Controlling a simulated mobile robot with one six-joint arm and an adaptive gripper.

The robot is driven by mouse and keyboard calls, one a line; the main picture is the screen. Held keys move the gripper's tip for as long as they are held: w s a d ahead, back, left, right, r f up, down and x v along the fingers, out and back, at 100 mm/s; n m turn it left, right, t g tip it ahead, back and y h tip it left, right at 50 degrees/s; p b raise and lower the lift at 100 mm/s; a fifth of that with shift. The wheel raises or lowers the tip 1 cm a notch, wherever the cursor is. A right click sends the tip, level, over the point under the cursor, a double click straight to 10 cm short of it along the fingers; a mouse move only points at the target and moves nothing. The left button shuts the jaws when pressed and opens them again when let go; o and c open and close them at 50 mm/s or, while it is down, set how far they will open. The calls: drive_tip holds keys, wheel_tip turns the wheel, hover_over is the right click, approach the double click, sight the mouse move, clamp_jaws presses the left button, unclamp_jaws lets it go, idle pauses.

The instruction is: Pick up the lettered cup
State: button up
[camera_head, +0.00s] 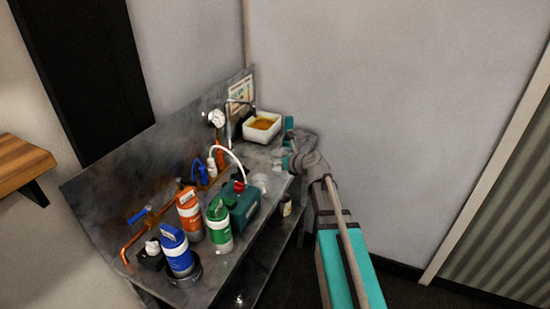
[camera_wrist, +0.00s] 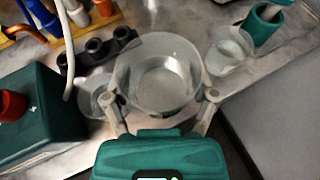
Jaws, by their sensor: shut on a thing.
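A large clear cup (camera_wrist: 160,75) stands between the two fingers of my gripper (camera_wrist: 160,100) in the wrist view. The fingers are shut on its sides, and the teal palm is just below it in the picture. I cannot make out letters on this cup. In the head view my arm reaches from the lower right to the counter's right edge, and the held cup is not clear there. A small pale cup or can (camera_head: 286,206) with a dark marking shows below the counter edge; its marking is unreadable.
Smaller clear cups stand close on the left (camera_wrist: 93,97) and right (camera_wrist: 230,52) of the held cup. A dark green box (camera_wrist: 40,108) with a red knob is at left. A black holder (camera_wrist: 95,50) lies behind. The metal counter (camera_head: 110,215) carries several bottles and a white basin (camera_head: 262,127).

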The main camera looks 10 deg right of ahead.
drive_tip(key=shift+s+r+p, duration=0.55)
drive_tip(key=shift+r, duration=0.2)
drive_tip(key=shift+s+d+r, duration=0.1)
drive_tip(key=shift+s+r, duration=0.1)
drive_tip(key=shift+s, duration=0.15)
drive_tip(key=s+d+r+p, duration=0.1)
drive_tip(key=s+r+p, duration=0.2)
drive_tip(key=s, duration=0.5)
drive_tip(key=shift+d+r+p, duration=0.15)
drive_tip(key=shift+r+p, duration=0.05)
drive_tip(key=shift+p, duration=0.15)
drive_tip(key=shift+s, duration=0.15)
drive_tip(key=shift+s, duration=0.1)
